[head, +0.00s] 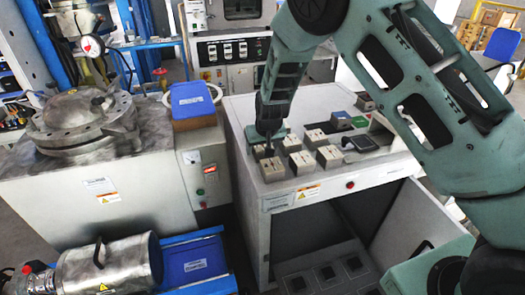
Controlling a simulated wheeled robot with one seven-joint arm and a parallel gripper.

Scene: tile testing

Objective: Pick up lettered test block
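Several square beige test blocks stand on top of a white cabinet (238,108). Among them are a front-left block (272,170), a front-middle block (302,163), a right block (329,156) and two behind them, one in the middle (291,144) and one to its right (315,138). I cannot read which letter any block bears. My gripper (268,152) points down at the left end of the group, close to a partly hidden block (257,151). The fingers are small and dark here. I cannot tell whether they are open or touch a block.
A dark flat device (362,143) lies right of the blocks. Two more blocks, one with a blue top (341,119), stand farther back. A blue bin (192,99) and a round metal vessel (88,118) stand left. The cabinet's lower front is open. My arm covers the right side.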

